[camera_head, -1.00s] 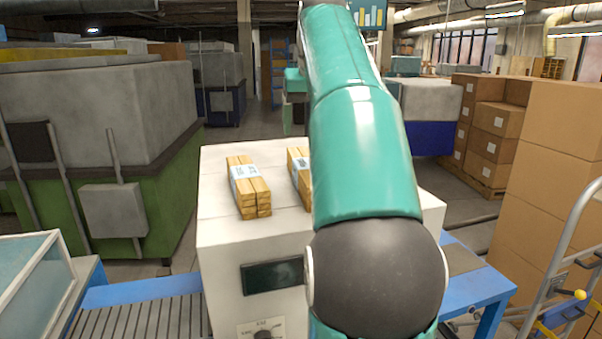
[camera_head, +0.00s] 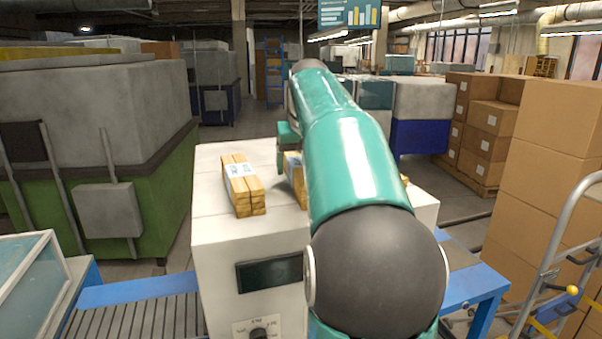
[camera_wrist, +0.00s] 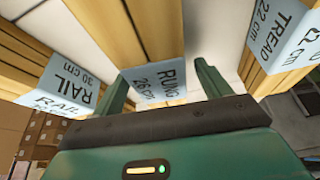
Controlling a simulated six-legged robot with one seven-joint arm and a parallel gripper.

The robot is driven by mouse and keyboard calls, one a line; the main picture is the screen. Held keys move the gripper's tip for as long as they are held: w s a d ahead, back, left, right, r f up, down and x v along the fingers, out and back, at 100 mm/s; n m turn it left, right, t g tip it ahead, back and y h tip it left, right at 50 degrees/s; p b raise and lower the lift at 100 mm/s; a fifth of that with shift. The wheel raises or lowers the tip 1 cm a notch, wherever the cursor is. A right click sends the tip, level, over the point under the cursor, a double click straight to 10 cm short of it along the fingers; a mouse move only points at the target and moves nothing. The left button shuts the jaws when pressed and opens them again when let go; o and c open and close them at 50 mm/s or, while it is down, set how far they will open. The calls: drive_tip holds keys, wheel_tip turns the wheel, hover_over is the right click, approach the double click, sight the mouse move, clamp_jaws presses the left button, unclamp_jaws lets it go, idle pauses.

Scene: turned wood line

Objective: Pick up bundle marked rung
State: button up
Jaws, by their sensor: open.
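The bundle marked rung (camera_wrist: 150,40) is pale wood with a light blue band (camera_wrist: 155,80) reading RUNG. In the wrist view it lies between the two green fingers of my gripper (camera_wrist: 162,76), which is open. I cannot tell whether the fingers touch it. In the head view the middle bundle (camera_head: 294,182) on the white machine top is partly hidden by my arm. The fingertips are hidden there.
A bundle marked RAIL (camera_wrist: 65,82) lies left of the rung bundle, and one marked TREAD (camera_wrist: 285,40) lies right. The white machine (camera_head: 225,240) bears the bundles. A green bin (camera_head: 150,200) stands left and stacked cartons (camera_head: 550,150) stand right.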

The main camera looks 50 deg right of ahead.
drive_tip(key=shift+s, duration=0.1)
drive_tip(key=c, duration=1.4)
drive_tip(key=shift+r, duration=0.1)
drive_tip(key=shift+r, duration=0.75)
drive_tip(key=s+a+r, duration=0.1)
drive_tip(key=a+r, duration=0.2)
drive_tip(key=a, duration=0.1)
drive_tip(key=s+a+r, duration=0.1)
drive_tip(key=a+r, duration=0.3)
drive_tip(key=a, duration=0.1)
drive_tip(key=s+a+r, duration=0.1)
drive_tip(key=a+r, duration=0.3)
drive_tip(key=shift+s+a+r, duration=0.2)
drive_tip(key=shift+s, duration=0.2)
